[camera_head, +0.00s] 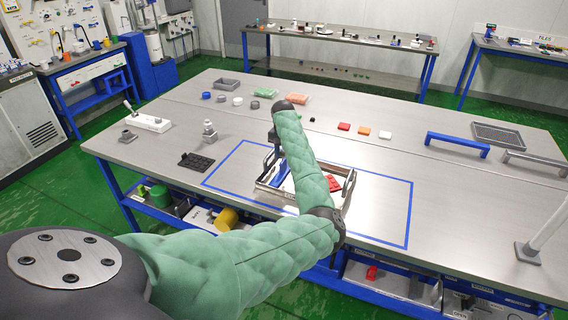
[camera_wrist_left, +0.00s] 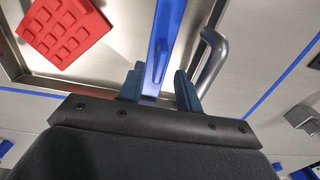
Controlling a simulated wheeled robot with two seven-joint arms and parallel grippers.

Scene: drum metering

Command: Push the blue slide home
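The blue slide (camera_head: 281,174) is a long bar in a low metal-framed tray (camera_head: 348,190); my left forearm hides part of both. My left gripper (camera_head: 271,157) is small and partly hidden at the tray's left side. In the left wrist view, its two dark blue fingers (camera_wrist_left: 160,88) stand apart, with the blue slide (camera_wrist_left: 163,40) running between and beyond them. I cannot tell whether either finger touches it. A raised blue grip lies along the slide. My right gripper is not in view.
A red studded block (camera_head: 333,184) lies in the tray, inside a blue taped outline (camera_head: 409,215). A grey curved handle (camera_wrist_left: 211,58) is close right of the fingers in the wrist view. A black rack (camera_head: 197,162) lies left of the outline. Bare table lies right of the tray.

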